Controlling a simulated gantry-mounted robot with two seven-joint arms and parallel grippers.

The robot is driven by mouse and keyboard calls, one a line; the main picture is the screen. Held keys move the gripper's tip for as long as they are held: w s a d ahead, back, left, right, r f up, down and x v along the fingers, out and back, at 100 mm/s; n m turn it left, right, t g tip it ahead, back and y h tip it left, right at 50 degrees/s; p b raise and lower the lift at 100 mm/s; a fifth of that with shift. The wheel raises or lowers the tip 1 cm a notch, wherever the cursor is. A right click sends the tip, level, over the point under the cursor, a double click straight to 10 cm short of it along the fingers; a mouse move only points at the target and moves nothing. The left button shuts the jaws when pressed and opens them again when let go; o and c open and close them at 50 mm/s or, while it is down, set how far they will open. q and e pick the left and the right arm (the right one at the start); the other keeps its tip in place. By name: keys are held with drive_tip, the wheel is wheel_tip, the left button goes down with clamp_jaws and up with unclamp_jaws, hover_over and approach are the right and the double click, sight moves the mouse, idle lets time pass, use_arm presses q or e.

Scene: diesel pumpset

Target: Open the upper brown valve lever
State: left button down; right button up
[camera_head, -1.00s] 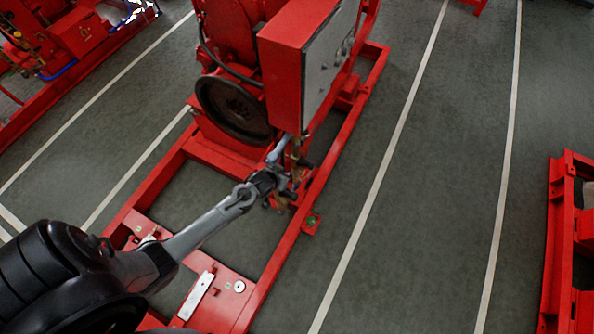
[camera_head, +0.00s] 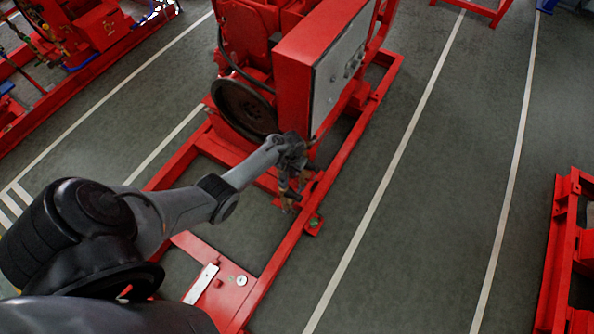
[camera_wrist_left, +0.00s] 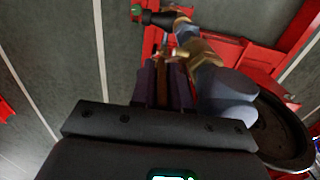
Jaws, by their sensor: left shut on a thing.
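The brass-coloured valve assembly (camera_wrist_left: 203,52) is at the top middle of the left wrist view, beside a grey pipe (camera_wrist_left: 228,92). My left gripper (camera_wrist_left: 166,68) points at it, with its dark fingers close together. They are shut on the narrow brown valve lever (camera_wrist_left: 163,82), which shows only in part between them. In the head view my left gripper (camera_head: 293,178) reaches down at the valve, beside the red frame. The wrist hides much of the valve there, and I cannot tell the lever's angle. My right gripper is not in view.
The red engine carries a control box (camera_head: 312,70) just above my left wrist. A dark flywheel (camera_head: 243,110) is close on the left. The red base frame (camera_head: 285,245) runs below. Open grey floor (camera_head: 430,190) lies to the right.

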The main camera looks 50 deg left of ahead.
use_arm(q)
drive_tip(key=shift+d, duration=0.1)
idle(0.3)
drive_tip(key=c, duration=1.2)
unclamp_jaws()
drive_tip(key=shift+w, duration=0.15)
drive_tip(key=shift+c, duration=0.2)
wheel_tip(320, 180, up, 11)
drive_tip(key=p, duration=0.2)
drive_tip(key=shift+f+p, duration=0.15)
drive_tip(key=shift+p, duration=0.2)
